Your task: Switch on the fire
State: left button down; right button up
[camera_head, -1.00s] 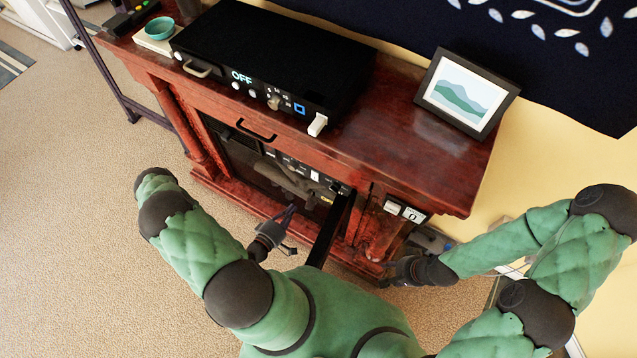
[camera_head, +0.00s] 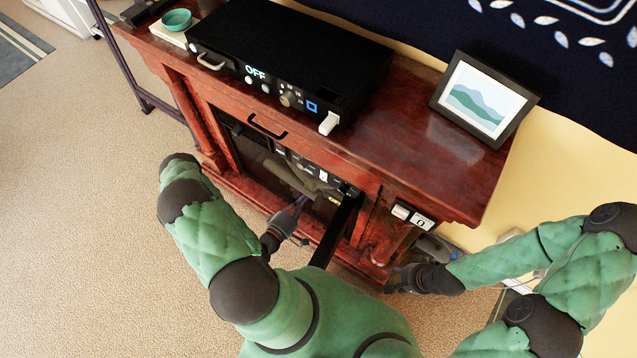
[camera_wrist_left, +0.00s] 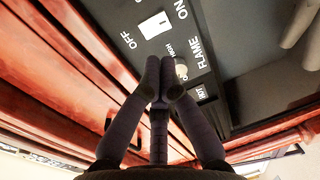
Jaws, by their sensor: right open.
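The fire (camera_head: 290,178) is a dark insert in the red wooden mantel cabinet, with a control strip along its top. In the left wrist view, the control panel (camera_wrist_left: 205,80) carries OFF, ON, HIGH and FLAME labels, a white rocker switch (camera_wrist_left: 155,26) and a pale round knob (camera_wrist_left: 181,71). My left gripper (camera_head: 301,203) is just in front of the fire. In its wrist view the fingertips (camera_wrist_left: 163,82) are together, empty, in front of the panel and beside the knob; contact cannot be told. My right gripper (camera_head: 394,281) is open and low, by the cabinet's right foot.
On the mantel top (camera_head: 420,150) stand a black box (camera_head: 290,45) reading OFF, a framed picture (camera_head: 484,98) and a teal bowl (camera_head: 176,19). White sockets or switches (camera_head: 413,216) sit on the cabinet's right front. Carpet (camera_head: 90,200) is clear at left.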

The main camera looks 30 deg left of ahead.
aim_at(323, 178)
pick_arm(q)
jog(key=w, duration=0.3)
jog(key=w+f+b, duration=0.1)
jog(key=w, duration=0.2)
jog(key=w+b, duration=0.1)
jog(key=w, duration=0.3)
jog(key=shift+d+f, duration=0.15)
jog(key=shift+d, duration=0.25)
jog(key=shift+w+f+b, duration=0.2)
jog(key=shift+w+b, duration=0.15)
jog(key=shift+w, duration=0.05)
jog(key=shift+s+r, duration=0.1)
